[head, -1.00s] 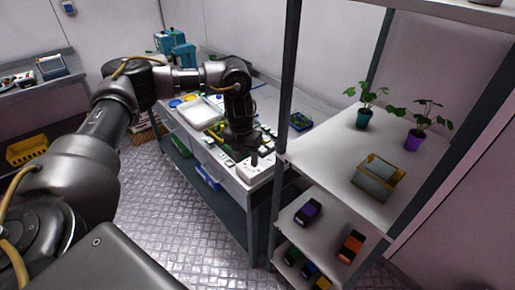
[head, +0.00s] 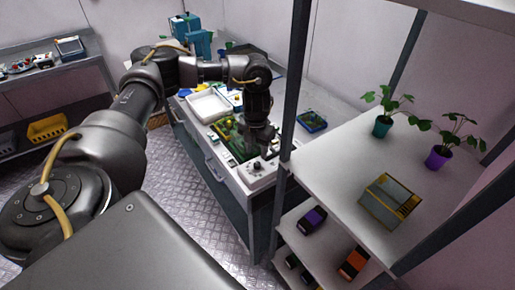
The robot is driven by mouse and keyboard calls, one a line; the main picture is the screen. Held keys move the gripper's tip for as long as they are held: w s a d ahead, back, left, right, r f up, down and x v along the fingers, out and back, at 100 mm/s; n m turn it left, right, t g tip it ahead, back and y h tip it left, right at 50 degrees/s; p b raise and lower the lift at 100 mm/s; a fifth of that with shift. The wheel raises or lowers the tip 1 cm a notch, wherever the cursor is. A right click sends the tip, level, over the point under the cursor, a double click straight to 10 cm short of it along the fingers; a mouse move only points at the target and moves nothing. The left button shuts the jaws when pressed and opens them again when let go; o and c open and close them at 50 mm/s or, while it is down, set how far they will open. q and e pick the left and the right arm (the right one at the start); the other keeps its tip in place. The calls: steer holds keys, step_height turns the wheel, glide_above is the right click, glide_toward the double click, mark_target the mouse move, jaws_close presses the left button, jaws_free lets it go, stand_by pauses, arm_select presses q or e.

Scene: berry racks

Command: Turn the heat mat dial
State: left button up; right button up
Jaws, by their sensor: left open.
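A white control box (head: 262,178) sits at the front right end of the workbench, close to the shelf rack. A small dark dial (head: 257,166) shows on it. My left gripper (head: 265,154) points down just behind and above the dial, with the jaws open and seen small and dark. It appears apart from the dial, though the exact gap is hard to tell. A green mat or tray area (head: 228,143) lies on the bench left of the gripper, partly hidden by my arm. My right gripper is out of view.
The shelf rack (head: 330,165) stands close to the right of the box, its upright post near my gripper. A white tray (head: 208,105) and a blue tray (head: 312,121) are on the bench.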

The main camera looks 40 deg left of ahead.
mark_target(257, 163)
arm_select(q)
step_height(257, 163, down, 4)
steer(key=shift+w+f+p, duration=0.15)
steer(key=shift+f+p, duration=0.05)
steer(key=shift+p, duration=0.4)
steer(key=shift+d+f, duration=0.1)
steer(key=shift+f, duration=0.75)
steer(key=c, duration=1)
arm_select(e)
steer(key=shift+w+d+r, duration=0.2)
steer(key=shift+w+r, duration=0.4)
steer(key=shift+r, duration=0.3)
